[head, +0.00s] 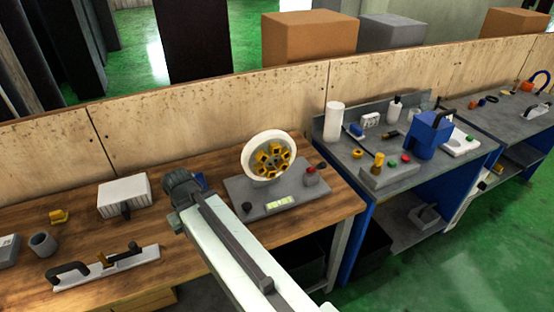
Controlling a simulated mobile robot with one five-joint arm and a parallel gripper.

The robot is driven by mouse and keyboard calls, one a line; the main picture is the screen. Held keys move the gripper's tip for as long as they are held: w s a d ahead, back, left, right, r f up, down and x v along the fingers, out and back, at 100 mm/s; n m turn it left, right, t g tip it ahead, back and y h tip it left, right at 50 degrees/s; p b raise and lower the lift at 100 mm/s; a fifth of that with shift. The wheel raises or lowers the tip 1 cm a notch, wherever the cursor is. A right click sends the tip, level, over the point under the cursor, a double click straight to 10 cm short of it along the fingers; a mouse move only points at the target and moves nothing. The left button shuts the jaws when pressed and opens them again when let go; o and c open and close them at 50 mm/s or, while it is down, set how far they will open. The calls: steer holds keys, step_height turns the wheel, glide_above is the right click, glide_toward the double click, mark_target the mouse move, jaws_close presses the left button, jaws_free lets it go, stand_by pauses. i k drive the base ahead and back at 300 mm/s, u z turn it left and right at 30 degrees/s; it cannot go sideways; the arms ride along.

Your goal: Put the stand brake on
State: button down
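A stand with a grey base plate (235,192) is on the wooden bench, right of the end of my arm. It carries an upright white wheel (249,160) with a yellow segmented hub. A small block with a red part and a dark knob (313,176) sits at the base's right end; it may be the stand brake, but I cannot tell its setting. A dark knob (247,207) is at the base's front left. My gripper (181,188) is at the dark end of my pale arm, left of the base. Its fingers cannot be made out.
A pale box (123,195), a grey cup (42,243) and a long fixture with a black handle (103,265) are on the bench's left. A blue-framed bench (400,190) with several tools stands right. A wooden panel (200,115) runs behind.

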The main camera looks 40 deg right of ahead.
mark_target(321, 165)
steer(key=z, duration=1.65)
steer(key=k, duration=0.15)
steer(key=u, duration=1.6)
steer(key=k, duration=0.95)
steer(key=u, duration=0.7)
steer(key=i, duration=1)
steer(key=z, duration=0.05)
